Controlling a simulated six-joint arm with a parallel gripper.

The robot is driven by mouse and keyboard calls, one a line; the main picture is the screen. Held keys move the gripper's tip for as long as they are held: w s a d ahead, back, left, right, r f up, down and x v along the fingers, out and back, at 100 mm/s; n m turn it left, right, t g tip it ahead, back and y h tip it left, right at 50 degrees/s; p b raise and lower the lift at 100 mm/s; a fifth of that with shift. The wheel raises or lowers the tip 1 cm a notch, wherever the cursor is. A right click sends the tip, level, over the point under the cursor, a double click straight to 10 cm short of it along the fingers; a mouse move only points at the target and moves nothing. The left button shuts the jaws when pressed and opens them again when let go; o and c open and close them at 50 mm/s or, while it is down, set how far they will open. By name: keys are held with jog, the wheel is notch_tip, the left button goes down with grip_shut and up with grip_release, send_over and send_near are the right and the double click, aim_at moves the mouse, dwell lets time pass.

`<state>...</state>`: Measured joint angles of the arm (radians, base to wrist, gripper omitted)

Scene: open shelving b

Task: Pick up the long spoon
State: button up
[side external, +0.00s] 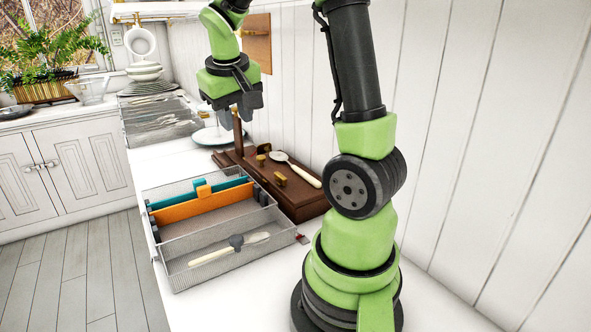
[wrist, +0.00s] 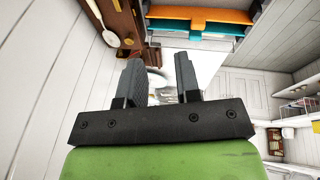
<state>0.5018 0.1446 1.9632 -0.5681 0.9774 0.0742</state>
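A long spoon (side external: 297,169) with a pale bowl and cream handle lies on a dark brown wooden box (side external: 312,206) along the wall. The spoon also shows at the top left of the wrist view (wrist: 107,25). My gripper (side external: 235,114) is above the counter, beyond the spoon and higher, near the white wall. In the wrist view my gripper (wrist: 158,70) has its two fingers apart, with no object clearly held between them. The spoon is away from the fingers, not touching them.
A mesh tray (side external: 180,272) beside the box holds teal and orange dividers and a pale-handled utensil (side external: 236,247). A brown upright post (side external: 238,135) stands just under my gripper. Behind are a white plate (side external: 211,136) and another mesh tray (side external: 157,122).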

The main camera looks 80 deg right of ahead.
jog(key=s+d+f+m+g, duration=0.1)
jog(key=s+d+f+g, duration=0.25)
jog(key=d+f, duration=0.55)
jog(key=g, duration=0.2)
send_near(303, 173)
jog(key=shift+s+d+f+h, duration=0.15)
jog(key=shift+d+f+h, duration=0.1)
jog(key=shift+f, duration=0.3)
jog(key=shift+s+d+f+h, duration=0.15)
jog(key=shift+d+f, duration=0.1)
jog(key=shift+f, duration=0.3)
jog(key=shift+t, duration=0.25)
jog(key=shift+s+a+x, duration=0.1)
jog(key=shift+a+x, duration=0.05)
jog(key=shift+x, duration=1.4)
jog(key=shift+s+a+x, duration=0.1)
jog(key=shift+a+x, duration=0.05)
jog(key=shift+x, duration=1.4)
jog(key=shift+s+f, duration=0.1)
grip_shut()
